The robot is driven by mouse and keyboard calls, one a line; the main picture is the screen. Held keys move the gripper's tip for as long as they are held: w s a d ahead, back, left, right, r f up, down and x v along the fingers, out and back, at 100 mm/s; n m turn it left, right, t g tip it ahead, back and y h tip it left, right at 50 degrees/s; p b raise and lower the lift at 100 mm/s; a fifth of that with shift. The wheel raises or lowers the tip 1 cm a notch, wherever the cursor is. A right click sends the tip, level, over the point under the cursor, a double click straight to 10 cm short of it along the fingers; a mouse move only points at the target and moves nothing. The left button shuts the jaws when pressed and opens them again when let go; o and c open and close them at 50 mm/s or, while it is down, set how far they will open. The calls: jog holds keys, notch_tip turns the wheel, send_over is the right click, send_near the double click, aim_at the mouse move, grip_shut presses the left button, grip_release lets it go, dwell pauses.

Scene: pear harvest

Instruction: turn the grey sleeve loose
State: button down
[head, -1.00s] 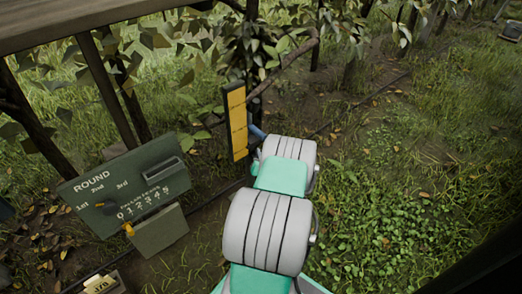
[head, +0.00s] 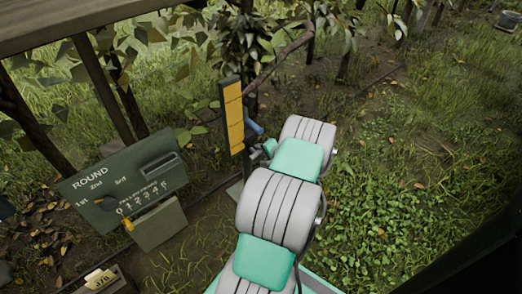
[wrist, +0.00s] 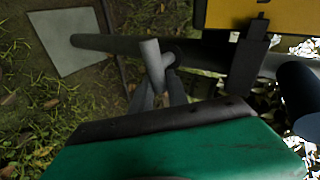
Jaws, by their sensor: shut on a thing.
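In the wrist view a dark post runs sideways across the top, with a short light-grey bar (wrist: 152,62) standing out across it. I take this bar to be part of the grey sleeve; where the sleeve ends on the post is unclear. My gripper (wrist: 158,88) is shut on the grey bar, its fingers on either side of the bar's lower part. The green wrist housing hides what lies below. In the head view my gripper (head: 257,151) is small, just right of the post under a yellow panel (head: 233,117); the sleeve cannot be made out there.
A blue bar (head: 253,128) sticks out beside the yellow panel, close to my gripper. A green ROUND board (head: 110,200) with a box below it stands at left. A branch (head: 285,58) hangs above. Grass at right is free.

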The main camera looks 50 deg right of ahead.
jog(key=shift+f+m+y+b, duration=0.35)
jog(key=shift+m+y, duration=0.15)
jog(key=shift+y, duration=0.1)
dwell(0.3)
jog(key=c, duration=1.3)
grip_release()
jog(key=p+v, duration=0.3)
jog(key=v, duration=0.5)
